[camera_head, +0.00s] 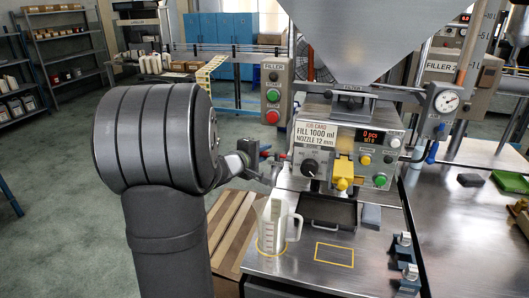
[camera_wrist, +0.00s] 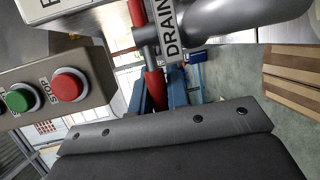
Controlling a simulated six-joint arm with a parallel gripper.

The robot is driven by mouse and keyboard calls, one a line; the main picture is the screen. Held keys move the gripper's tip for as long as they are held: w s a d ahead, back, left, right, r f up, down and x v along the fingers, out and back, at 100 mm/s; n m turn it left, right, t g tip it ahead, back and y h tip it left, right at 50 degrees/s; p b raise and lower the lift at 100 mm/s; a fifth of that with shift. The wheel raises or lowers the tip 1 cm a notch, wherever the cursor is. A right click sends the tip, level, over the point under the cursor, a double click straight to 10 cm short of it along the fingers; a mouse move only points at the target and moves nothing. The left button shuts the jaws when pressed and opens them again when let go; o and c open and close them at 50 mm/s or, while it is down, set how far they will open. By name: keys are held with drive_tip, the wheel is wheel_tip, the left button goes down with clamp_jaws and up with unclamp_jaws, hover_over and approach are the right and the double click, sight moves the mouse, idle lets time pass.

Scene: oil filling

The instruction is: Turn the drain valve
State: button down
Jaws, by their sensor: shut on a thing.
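The drain valve's red handle (camera_wrist: 154,88) shows in the wrist view, beside a white DRAIN label (camera_wrist: 168,30) and a grey pipe (camera_wrist: 235,18). My gripper (camera_wrist: 162,92) has its blue fingers closed around the lower end of this handle. In the head view a small red part of the handle (camera_head: 265,147) shows just right of my wrist, at the left side of the filling machine (camera_head: 345,125). My arm hides much of the valve there, and the fingers are hard to make out.
A clear measuring jug (camera_head: 272,228) stands on the steel bench inside a yellow marking, below the valve. A black tray (camera_head: 327,210) lies to its right. A control box (camera_wrist: 55,90) with green and red buttons is close by at the left of the wrist view.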

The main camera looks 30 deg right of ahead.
drive_tip(key=shift+s+a+r+n+t+y, duration=0.1)
drive_tip(key=shift+s+a+n+t+y, duration=0.1)
drive_tip(key=shift+n+t+y, duration=0.35)
drive_tip(key=shift+s+a+r+n+t+y, duration=0.15)
drive_tip(key=shift+n+t+y, duration=0.15)
drive_tip(key=shift+n+t, duration=0.3)
drive_tip(key=shift+s+a+f+n+t+y, duration=0.1)
drive_tip(key=shift+a+n+t+y, duration=0.1)
drive_tip(key=shift+n+t+y, duration=0.35)
drive_tip(key=shift+a+t, duration=0.1)
drive_tip(key=shift+t, duration=0.4)
drive_tip(key=shift+n, duration=0.3)
drive_tip(key=c, duration=1.4)
unclamp_jaws()
drive_tip(key=shift+s+a, duration=0.1)
drive_tip(key=shift+a, duration=0.05)
drive_tip(key=v, duration=1.7)
drive_tip(key=shift+s+r, duration=0.15)
drive_tip(key=shift+s, duration=0.05)
